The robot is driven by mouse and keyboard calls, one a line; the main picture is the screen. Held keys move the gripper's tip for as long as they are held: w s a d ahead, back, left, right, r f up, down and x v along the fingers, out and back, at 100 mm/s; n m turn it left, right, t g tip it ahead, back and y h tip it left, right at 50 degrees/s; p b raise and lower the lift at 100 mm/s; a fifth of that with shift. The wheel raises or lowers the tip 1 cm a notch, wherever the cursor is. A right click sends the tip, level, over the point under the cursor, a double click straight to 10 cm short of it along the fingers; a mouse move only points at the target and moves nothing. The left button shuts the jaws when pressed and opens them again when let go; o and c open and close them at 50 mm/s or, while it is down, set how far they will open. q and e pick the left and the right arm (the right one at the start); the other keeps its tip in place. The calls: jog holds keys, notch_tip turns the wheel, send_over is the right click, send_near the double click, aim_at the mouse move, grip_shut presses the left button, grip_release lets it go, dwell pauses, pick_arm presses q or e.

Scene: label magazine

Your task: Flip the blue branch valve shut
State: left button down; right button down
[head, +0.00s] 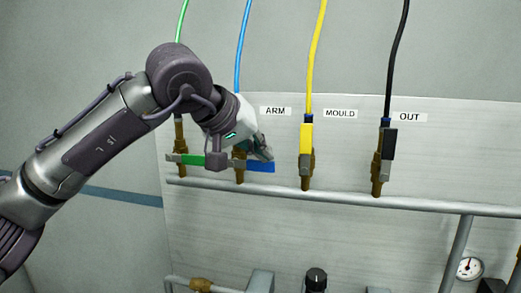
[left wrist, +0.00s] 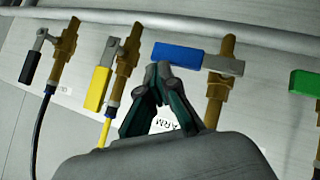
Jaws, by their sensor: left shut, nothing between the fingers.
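The blue valve handle (head: 262,167) lies level, crosswise to its upright brass valve (head: 239,172), pointing right in the head view. In the left wrist view the blue handle (left wrist: 185,54) also lies across its brass valve (left wrist: 218,95). My left gripper (head: 266,153) is shut and empty, its fingertips just above the blue handle in the head view. In the left wrist view the closed fingertips (left wrist: 163,70) are right at the handle's edge; I cannot tell whether they touch. My gripper and wrist hide part of the blue valve in the head view. My right gripper is not in view.
The green handle (head: 193,160) is also crosswise. The yellow handle (head: 306,137) and black handle (head: 389,143) stand upright along their valves. A pipe (head: 340,197) runs below. Hoses rise above the valves. A gauge (head: 469,268) and black knob (head: 316,278) are lower down.

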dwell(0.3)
pick_arm(q)
jog(key=v, duration=1.2)
